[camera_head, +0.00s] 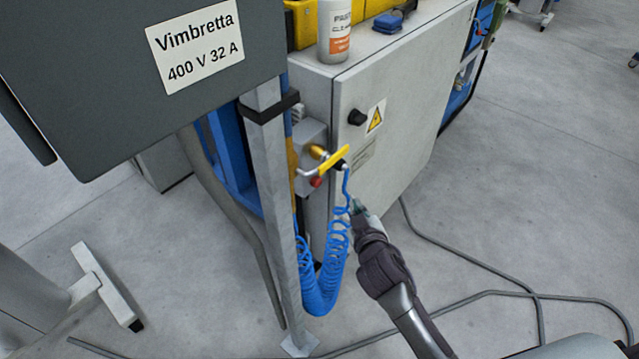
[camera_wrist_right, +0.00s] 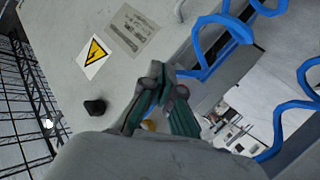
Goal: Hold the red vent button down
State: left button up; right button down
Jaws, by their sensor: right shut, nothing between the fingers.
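The red vent button (camera_head: 316,182) is a small red knob on the underside of the valve fitting, just below the yellow lever (camera_head: 335,159). My right gripper (camera_head: 356,206) is shut and empty, to the right of and lower than the button, beside the blue coiled hose (camera_head: 325,285). A gap shows between its fingertips and the button. In the right wrist view, the closed fingers (camera_wrist_right: 167,84) appear in front of the grey cabinet, and the button cannot be made out there. My left gripper is not in view.
The grey cabinet (camera_head: 385,95) with a black knob (camera_head: 357,118) and warning label stands behind the fitting. A metal post (camera_head: 270,180) stands left of it, under the dark Vimbretta box (camera_head: 130,70). The coiled hose loops close to my gripper. Cables (camera_head: 470,255) lie on the floor.

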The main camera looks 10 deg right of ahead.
aim_at(317, 182)
jog(key=w+a+b, duration=0.2)
jog(key=w+a, duration=0.3)
jog(key=w, duration=0.1)
jog(key=shift+w, duration=0.15)
dwell(1.4)
jog(key=shift+w+a, duration=0.25)
jog(key=shift+w, duration=0.1)
jog(key=shift+w+a+r+b, duration=0.1)
jog(key=shift+w+a+b, duration=0.25)
jog(key=shift+w+b, duration=0.05)
dwell(2.1)
dwell(1.7)
jog(key=shift+s+d+p, duration=0.55)
jog(key=shift+s+d, duration=0.05)
jog(key=shift+s, duration=0.15)
